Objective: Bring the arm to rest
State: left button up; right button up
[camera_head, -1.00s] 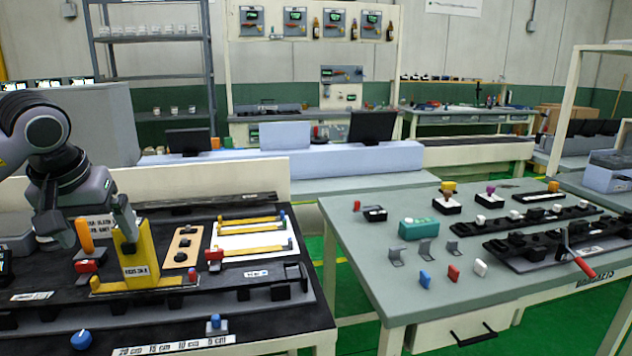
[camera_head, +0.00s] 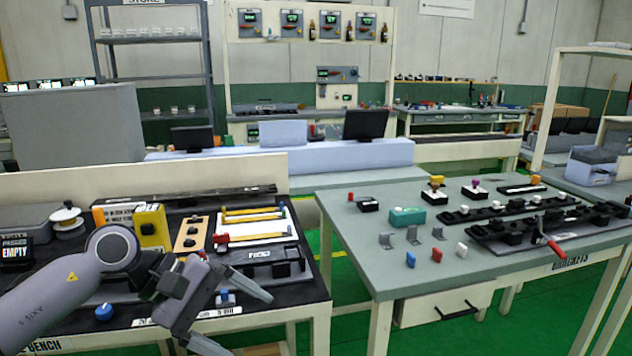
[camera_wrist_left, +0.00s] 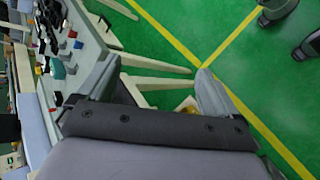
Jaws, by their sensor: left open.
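My left arm comes in from the left in the head view, bent at the elbow over the front of the left bench (camera_head: 290,312). My left gripper (camera_head: 250,326) is open and empty by the front right edge of that bench, its fingers pointing down and right. My right gripper is not in view.
The grey table (camera_head: 345,215) on the right holds a teal box (camera_head: 407,217) and several clips. Green floor lies between them.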

pick_arm(q)
jog(key=s+d+n+t+h, duration=0.2)
jog(key=s+d+n+h, duration=0.2)
jog(key=d+n+h, duration=0.75)
jog(key=a+f+n+t+y+p, duration=0.1)
jog(key=a+f+n+t+y, duration=0.55)
jog(key=n, duration=1.05)
jog(key=a+f+n+t+y, duration=0.55)
jog(key=n+t, duration=0.25)
jog(key=n, duration=0.9)
jog(key=s+a+f+n+g+y, duration=0.3)
jog(key=s+a+f+n, duration=0.1)
jog(key=s+f+n, duration=0.3)
jog(key=s+a+f+n+g+y, duration=0.4)
jog(key=s+f+n, duration=0.3)
jog(key=f+n, duration=0.3)
jog(key=shift+s+a+p, duration=0.15)
jog(key=shift+s+p, duration=0.15)
